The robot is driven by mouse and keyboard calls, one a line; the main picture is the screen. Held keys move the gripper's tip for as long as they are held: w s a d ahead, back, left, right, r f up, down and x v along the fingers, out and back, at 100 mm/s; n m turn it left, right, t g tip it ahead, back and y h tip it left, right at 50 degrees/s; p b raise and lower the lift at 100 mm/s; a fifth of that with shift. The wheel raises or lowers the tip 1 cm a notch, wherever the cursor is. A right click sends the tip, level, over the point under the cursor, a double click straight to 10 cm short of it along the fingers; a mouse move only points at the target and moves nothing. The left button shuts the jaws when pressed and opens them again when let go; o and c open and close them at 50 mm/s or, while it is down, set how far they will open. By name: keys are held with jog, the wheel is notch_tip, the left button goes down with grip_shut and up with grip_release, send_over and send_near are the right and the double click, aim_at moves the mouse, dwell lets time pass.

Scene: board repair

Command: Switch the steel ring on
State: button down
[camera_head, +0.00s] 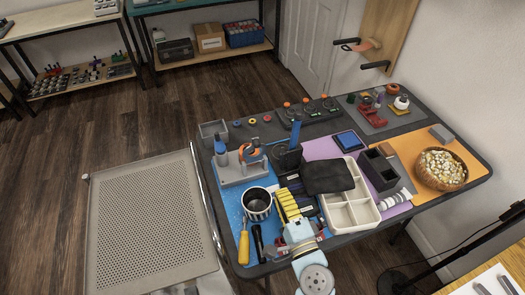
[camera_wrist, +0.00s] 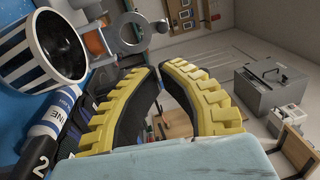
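My gripper (camera_head: 285,190) is over the front middle of the table, with its yellow ridged fingers pointing away from the head camera. In the wrist view my gripper (camera_wrist: 159,70) has its fingertips together or nearly so, with an arched gap behind them and nothing held. A grey metallic ring (camera_wrist: 147,31) shows beyond the fingers at the top left of the wrist view, apart from them. I cannot tell for certain that it is the steel ring. It seems to belong to the grey stand (camera_head: 238,174) with an orange part in the head view. No switch is clearly identifiable.
A striped cup (camera_head: 257,204) stands left of my gripper, with a yellow screwdriver (camera_head: 244,246) in front. A black pouch (camera_head: 328,176) and a white divided tray (camera_head: 358,213) lie to the right. A wooden bowl (camera_head: 442,184) is at the far right. The table is crowded.

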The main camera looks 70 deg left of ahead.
jog(key=r, duration=0.2)
send_over(263, 152)
jog(key=s+d, duration=0.2)
jog(key=d, duration=0.2)
jog(key=shift+d+f+b, duration=0.15)
jog(key=shift+d+b, duration=0.05)
jog(key=shift+b, duration=0.25)
